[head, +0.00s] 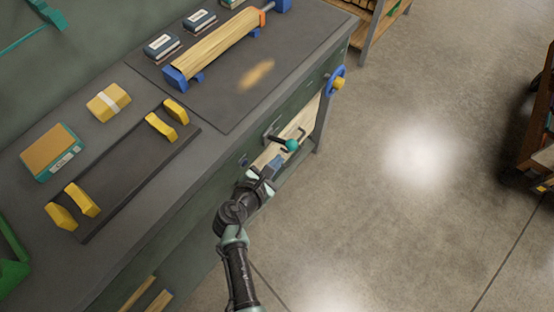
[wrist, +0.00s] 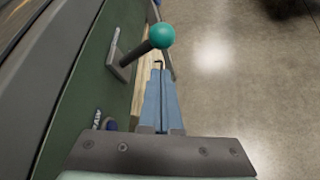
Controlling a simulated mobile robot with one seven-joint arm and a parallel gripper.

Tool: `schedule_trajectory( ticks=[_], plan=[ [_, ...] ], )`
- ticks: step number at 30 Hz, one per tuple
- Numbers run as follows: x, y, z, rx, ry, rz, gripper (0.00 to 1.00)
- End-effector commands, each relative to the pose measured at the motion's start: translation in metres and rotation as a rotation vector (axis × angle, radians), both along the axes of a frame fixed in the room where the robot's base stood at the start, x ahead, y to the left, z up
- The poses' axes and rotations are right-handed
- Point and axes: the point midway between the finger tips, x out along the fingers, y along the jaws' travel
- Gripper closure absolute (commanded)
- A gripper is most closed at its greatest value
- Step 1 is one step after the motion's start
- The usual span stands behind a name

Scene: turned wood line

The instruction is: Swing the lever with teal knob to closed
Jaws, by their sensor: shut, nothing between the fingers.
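The lever's teal knob (head: 291,145) stands out from the green front of the workbench in the head view. In the wrist view the teal knob (wrist: 161,36) tops a dark lever arm (wrist: 135,54) that runs down left to a grey mounting plate (wrist: 115,63) on the green panel. My gripper (wrist: 158,75) is shut and empty, its blue-grey fingers pointing toward the knob from below. In the head view my gripper (head: 273,163) is just below and left of the knob. Whether the fingertips touch the lever cannot be told.
The workbench top (head: 215,165) carries a dark rail with yellow blocks (head: 160,127), boxes and a clamped wooden piece (head: 215,48). A blue handwheel (head: 334,82) sticks out right of the lever. A small blue part (wrist: 109,124) sits on the panel.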

Motion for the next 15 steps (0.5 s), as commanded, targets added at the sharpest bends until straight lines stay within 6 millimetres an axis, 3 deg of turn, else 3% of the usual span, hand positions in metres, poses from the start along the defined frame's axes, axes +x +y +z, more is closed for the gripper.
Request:
schedule_trajectory(
  ticks=[1,2,4,15],
  plan=[
    [-0.002,0.002,-0.017,-0.001,0.003,0.002,1.00],
    [-0.004,0.004,-0.017,-0.002,0.004,0.003,1.00],
    [-0.019,0.012,0.001,0.000,0.003,0.006,1.00],
    [-0.072,0.040,0.032,0.000,0.005,0.006,1.00]
  ],
)
